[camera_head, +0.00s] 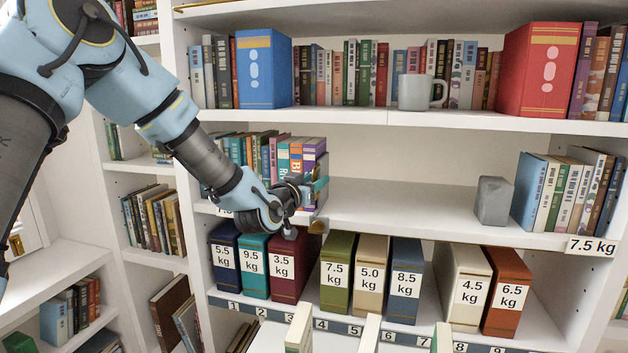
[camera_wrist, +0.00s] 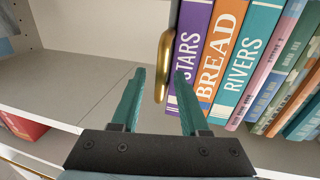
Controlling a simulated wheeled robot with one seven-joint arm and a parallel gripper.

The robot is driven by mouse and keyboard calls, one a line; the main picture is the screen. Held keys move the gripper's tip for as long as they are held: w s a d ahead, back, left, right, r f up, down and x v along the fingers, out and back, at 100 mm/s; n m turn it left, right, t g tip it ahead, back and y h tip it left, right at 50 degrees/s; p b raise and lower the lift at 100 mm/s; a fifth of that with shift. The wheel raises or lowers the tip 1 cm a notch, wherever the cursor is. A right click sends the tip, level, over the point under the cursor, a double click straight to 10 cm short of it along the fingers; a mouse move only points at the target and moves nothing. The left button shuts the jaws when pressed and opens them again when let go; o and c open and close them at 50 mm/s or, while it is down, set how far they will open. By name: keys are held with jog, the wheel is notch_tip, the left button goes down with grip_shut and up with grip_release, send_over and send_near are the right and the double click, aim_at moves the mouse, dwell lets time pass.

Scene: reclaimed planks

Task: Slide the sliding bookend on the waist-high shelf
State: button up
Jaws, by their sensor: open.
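The sliding bookend shows in the wrist view as a gold handle (camera_wrist: 163,62) standing at the end of a row of books. Only a narrow strip of its plate is visible behind the handle. My gripper (camera_wrist: 160,73) is open, and in the picture the handle lies between its two teal fingers, nearer the right one. I cannot tell whether either finger touches it. In the head view my gripper (camera_head: 318,189) is at the right end of the left book row on the waist-high shelf (camera_head: 400,208), and it hides most of the bookend.
The STARS (camera_wrist: 190,45), BREAD (camera_wrist: 222,50) and RIVERS (camera_wrist: 250,55) books stand beside the handle. A grey block (camera_head: 493,201) stands before the right book row (camera_head: 560,195). The shelf between is clear. Weight-labelled binders (camera_head: 338,272) fill the shelf below; a mug (camera_head: 416,92) stands above.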

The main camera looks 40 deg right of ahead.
jog(key=shift+c, duration=0.4)
grip_shut()
dwell(0.9)
